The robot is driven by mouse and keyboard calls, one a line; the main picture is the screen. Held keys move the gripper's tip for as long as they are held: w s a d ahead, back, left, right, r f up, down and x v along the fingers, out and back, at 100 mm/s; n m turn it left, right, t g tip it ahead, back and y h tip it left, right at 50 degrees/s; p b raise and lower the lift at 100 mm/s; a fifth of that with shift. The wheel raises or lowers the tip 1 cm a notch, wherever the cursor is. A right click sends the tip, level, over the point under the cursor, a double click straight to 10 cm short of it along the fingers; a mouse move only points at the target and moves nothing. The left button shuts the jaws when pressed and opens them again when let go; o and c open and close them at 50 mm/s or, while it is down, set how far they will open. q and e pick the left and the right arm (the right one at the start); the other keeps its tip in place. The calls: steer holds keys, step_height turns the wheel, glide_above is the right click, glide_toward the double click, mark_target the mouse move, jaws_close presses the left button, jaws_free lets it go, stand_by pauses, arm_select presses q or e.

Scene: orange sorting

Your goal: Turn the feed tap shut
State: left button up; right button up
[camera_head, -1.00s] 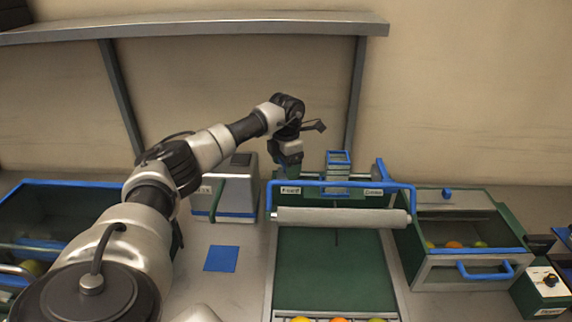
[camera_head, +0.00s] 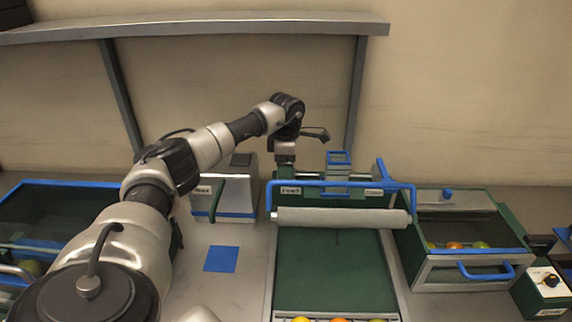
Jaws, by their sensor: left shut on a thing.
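My left arm reaches in from the left, and its gripper (camera_head: 285,163) points down behind the blue-handled end of the green belt unit (camera_head: 336,265). The gripper is shut on the feed tap, just behind the label that reads "Feed" (camera_head: 290,190). The tap itself is hidden by the fingers and the unit, so its angle cannot be told. My right gripper is not in view.
A blue bar handle (camera_head: 340,184) and a grey roller (camera_head: 340,217) cross the unit in front of the gripper. Fruit lies at its near end. A glass-topped box (camera_head: 461,222) stands right, a grey machine (camera_head: 229,192) left. A shelf (camera_head: 190,27) hangs above.

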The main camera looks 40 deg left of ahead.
arm_select(q)
steer(key=shift+r, duration=0.1)
steer(key=o, duration=0.9)
step_height(320, 180, up, 11)
steer(key=shift+f+b, duration=0.15)
steer(key=shift+b, duration=0.9)
